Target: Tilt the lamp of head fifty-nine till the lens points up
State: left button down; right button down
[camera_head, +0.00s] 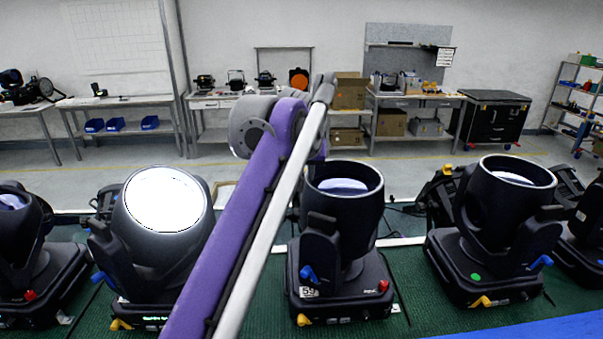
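Moving head fifty-nine (347,243) stands right of centre on the green bench, with its white "59" label (309,292) at the base's front left. Its black lamp barrel (345,215) stands nearly upright, with its round mouth at the top. The pale lens (342,186) shows inside as a narrow ellipse. A purple arm of mine, with a pale rod beside it, crosses in front and hides part of the head's left side. Neither gripper is visible, so I cannot tell whether one touches the lamp.
A head with a bright lens (165,200) tilted towards me stands at left. Another head (498,215) with its barrel up stands at right, and more stand at both edges. The green mat (408,268) has a bare strip right of fifty-nine. Workbenches line the back wall.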

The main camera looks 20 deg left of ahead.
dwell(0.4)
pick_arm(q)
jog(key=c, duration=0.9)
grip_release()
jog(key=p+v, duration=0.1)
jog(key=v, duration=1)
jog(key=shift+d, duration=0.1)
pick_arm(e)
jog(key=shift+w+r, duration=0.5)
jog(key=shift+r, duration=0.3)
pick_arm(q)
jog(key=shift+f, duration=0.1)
